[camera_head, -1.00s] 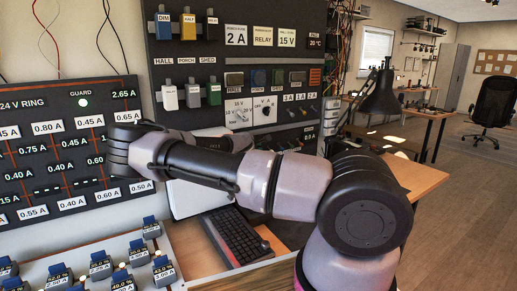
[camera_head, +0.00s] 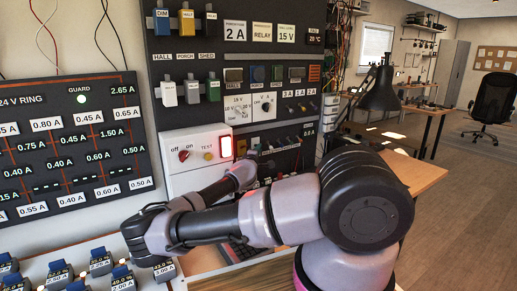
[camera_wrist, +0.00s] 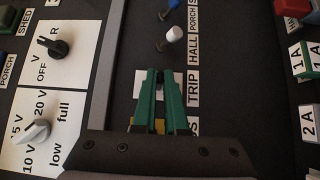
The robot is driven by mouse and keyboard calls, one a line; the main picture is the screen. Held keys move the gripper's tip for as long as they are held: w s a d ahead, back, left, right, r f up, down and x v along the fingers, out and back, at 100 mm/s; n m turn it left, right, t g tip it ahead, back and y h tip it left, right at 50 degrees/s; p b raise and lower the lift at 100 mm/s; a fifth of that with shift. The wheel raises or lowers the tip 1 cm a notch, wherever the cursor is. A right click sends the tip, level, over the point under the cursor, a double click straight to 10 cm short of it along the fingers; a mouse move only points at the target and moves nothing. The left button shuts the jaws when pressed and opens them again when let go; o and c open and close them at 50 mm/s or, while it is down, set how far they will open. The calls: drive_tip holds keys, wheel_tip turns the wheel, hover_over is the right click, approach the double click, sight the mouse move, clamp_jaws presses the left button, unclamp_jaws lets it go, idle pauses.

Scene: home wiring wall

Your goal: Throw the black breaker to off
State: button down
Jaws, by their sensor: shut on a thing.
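In the wrist view my gripper (camera_wrist: 158,82) has its two green fingers closed together on a small dark lever (camera_wrist: 159,76) beside the TRIP label on a black panel (camera_wrist: 130,60). The lever is mostly hidden between the fingertips, so I cannot tell its position or confirm it is the black breaker. A white-tipped toggle (camera_wrist: 174,34) and a blue toggle (camera_wrist: 172,5) stand clear above it. In the head view my gripper (camera_head: 262,153) is at the lower part of the dark wall panel (camera_head: 220,55), small and partly hidden by my arm.
A white box (camera_head: 195,138) with a red knob (camera_head: 184,155), yellow test button (camera_head: 208,156) and lit red switch (camera_head: 226,147) is left of my gripper. Rotary knobs (camera_wrist: 56,46) lie left in the wrist view. A black lamp (camera_head: 382,92) stands right.

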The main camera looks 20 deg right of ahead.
drive_tip(key=shift+w+a+f+m+t+h, duration=0.1)
drive_tip(key=shift+f+m+t+h, duration=0.35)
drive_tip(key=shift+m, duration=0.3)
drive_tip(key=shift+w+d+f+m+t+h, duration=0.1)
drive_tip(key=shift+f+m+t+h, duration=0.2)
drive_tip(key=shift+m+h, duration=0.35)
drive_tip(key=shift+w+a+f+m+t+h, duration=0.1)
drive_tip(key=shift+f+m+t+h, duration=0.3)
drive_tip(key=shift+m, duration=0.4)
drive_tip(key=c, duration=1)
unclamp_jaws()
drive_tip(key=shift+o, duration=0.2)
drive_tip(key=v, duration=0.7)
drive_tip(key=shift+a, duration=0.15)
drive_tip(key=shift+s+f, duration=0.1)
drive_tip(key=shift+f, duration=0.05)
